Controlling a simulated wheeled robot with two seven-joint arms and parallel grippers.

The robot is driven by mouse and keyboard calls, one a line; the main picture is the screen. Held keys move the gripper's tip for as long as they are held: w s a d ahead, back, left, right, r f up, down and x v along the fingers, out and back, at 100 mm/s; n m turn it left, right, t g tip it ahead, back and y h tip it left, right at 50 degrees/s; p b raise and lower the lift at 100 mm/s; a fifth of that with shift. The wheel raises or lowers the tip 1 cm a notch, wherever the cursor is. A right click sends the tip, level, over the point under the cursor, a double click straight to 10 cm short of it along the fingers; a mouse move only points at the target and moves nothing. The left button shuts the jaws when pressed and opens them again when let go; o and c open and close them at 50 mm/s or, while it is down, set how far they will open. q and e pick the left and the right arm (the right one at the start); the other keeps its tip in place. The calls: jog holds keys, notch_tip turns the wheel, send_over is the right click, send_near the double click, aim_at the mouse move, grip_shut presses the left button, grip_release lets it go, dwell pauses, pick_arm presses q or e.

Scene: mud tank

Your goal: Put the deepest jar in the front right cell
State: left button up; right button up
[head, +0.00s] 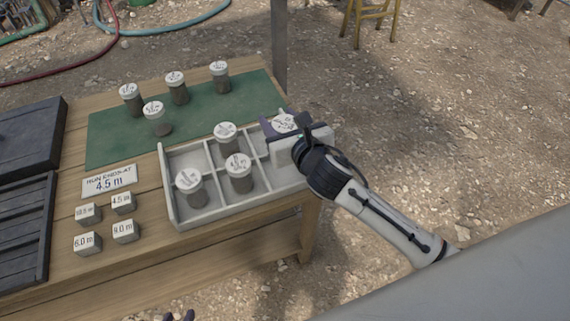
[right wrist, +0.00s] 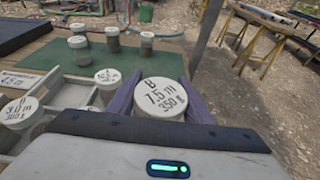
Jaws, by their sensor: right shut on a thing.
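My right gripper (head: 286,136) is shut on a jar with a white lid (head: 284,124). In the right wrist view the held jar (right wrist: 160,97) reads "B 7.5 m 350", between purple fingers. It is over the right end of the grey divided tray (head: 226,208); its height is unclear. The front right cell is partly hidden by my gripper. The tray holds a back middle jar (head: 226,131), a front middle jar (head: 239,170) and a front left jar (head: 189,183). My left gripper (head: 178,316) barely shows at the bottom edge, its tips apart and empty.
Several jars, including one nearest the tray (head: 154,112), stand on the green mat (head: 105,145). A "4.5 m" card (head: 109,181) and labelled blocks, one reading 6.0 m (head: 87,243), lie left of the tray. Dark slatted panels (head: 25,230) are at far left. The table ends just right of the tray.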

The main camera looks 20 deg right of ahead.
jog(key=f+b, duration=0.1)
jog(key=f, duration=0.5)
jog(key=w+f+b, duration=0.1)
jog(key=f, duration=0.2)
jog(key=shift+b, duration=0.3)
jog(key=shift+f, duration=0.1)
jog(key=shift+d, duration=0.1)
jog(key=shift+f, duration=0.15)
jog(key=o, duration=1.3)
